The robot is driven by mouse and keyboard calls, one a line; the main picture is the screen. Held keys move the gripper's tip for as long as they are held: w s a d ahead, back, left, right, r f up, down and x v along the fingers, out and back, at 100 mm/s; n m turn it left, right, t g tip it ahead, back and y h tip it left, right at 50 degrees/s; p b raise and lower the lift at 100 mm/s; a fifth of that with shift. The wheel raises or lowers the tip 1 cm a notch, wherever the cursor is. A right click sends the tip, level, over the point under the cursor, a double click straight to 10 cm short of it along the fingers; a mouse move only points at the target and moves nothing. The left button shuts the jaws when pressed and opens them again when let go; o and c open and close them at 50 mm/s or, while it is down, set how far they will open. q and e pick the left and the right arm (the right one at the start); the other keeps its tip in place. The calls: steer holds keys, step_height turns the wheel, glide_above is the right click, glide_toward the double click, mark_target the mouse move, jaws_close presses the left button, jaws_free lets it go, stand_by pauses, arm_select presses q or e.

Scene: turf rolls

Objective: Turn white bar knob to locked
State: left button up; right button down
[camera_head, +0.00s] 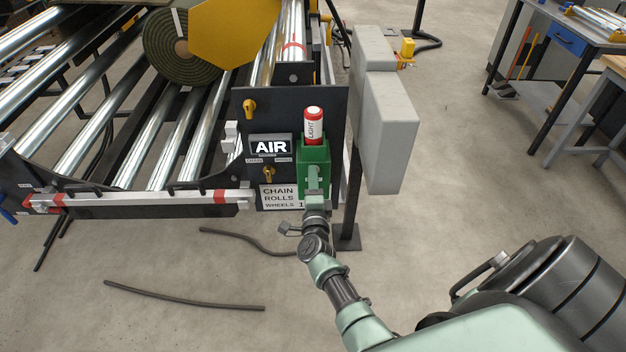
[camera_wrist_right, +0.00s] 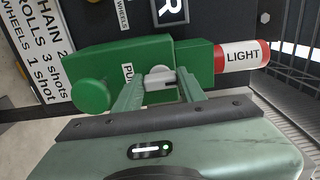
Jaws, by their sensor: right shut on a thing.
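The white bar knob (camera_wrist_right: 158,82) is on the front of a green box (camera_wrist_right: 100,58) in the right wrist view. My right gripper (camera_wrist_right: 161,79) has one finger on each side of the knob and is shut on it. The knob's bar appears to lie roughly across the gap between the fingers. Part of a label starting "PU" shows beside it. In the head view, the green box (camera_head: 316,153) is on the dark panel, and my right gripper (camera_head: 314,182) reaches its front from below, hiding the knob. My left gripper is not in view.
A red and white LIGHT cylinder (camera_head: 313,125) stands on top of the green box. Yellow knobs (camera_head: 249,108) and an AIR sign (camera_head: 270,146) are to its left. A grey cabinet (camera_head: 388,130) is close on the right. Dark hoses (camera_head: 185,297) lie on the floor.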

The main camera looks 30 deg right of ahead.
steer(key=shift+f, duration=0.1)
steer(key=c, duration=0.8)
jaws_free()
steer(key=shift+c, duration=0.2)
steer(key=shift+s, duration=0.1)
steer(key=p+v, duration=0.2)
steer(key=v, duration=0.5)
steer(key=shift+s+a, duration=0.25)
